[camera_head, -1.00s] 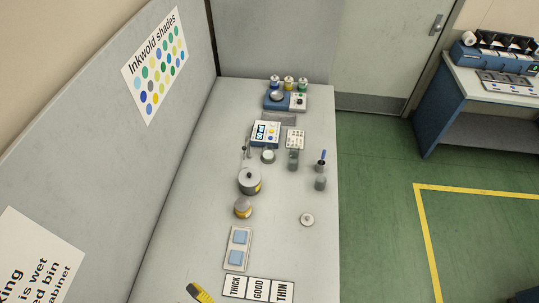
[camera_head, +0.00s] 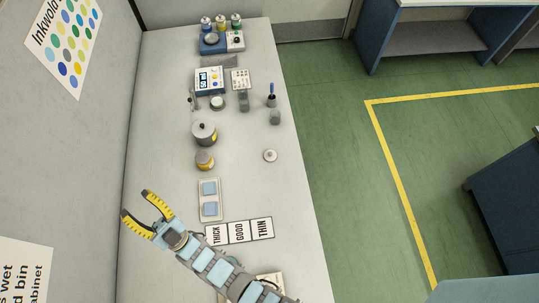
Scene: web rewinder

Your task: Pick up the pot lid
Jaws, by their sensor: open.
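A grey pot (camera_head: 205,137) with a yellow mark on its side stands on the long grey table. A grey lid with a black knob (camera_head: 203,127) sits on its top. A separate small pale round lid-like disc with a knob (camera_head: 270,155) lies flat on the table to the right of the pot. I cannot tell from its look which vessel it fits. My gripper (camera_head: 136,203), with yellow fingers, is open and empty at the table's left side, nearer than the pot and apart from both lids.
A yellow-banded jar (camera_head: 204,161) stands just nearer than the pot. A tray with blue pads (camera_head: 209,199) and a THICK/GOOD/THIN card (camera_head: 239,231) lie nearer. The table around the pale disc is clear.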

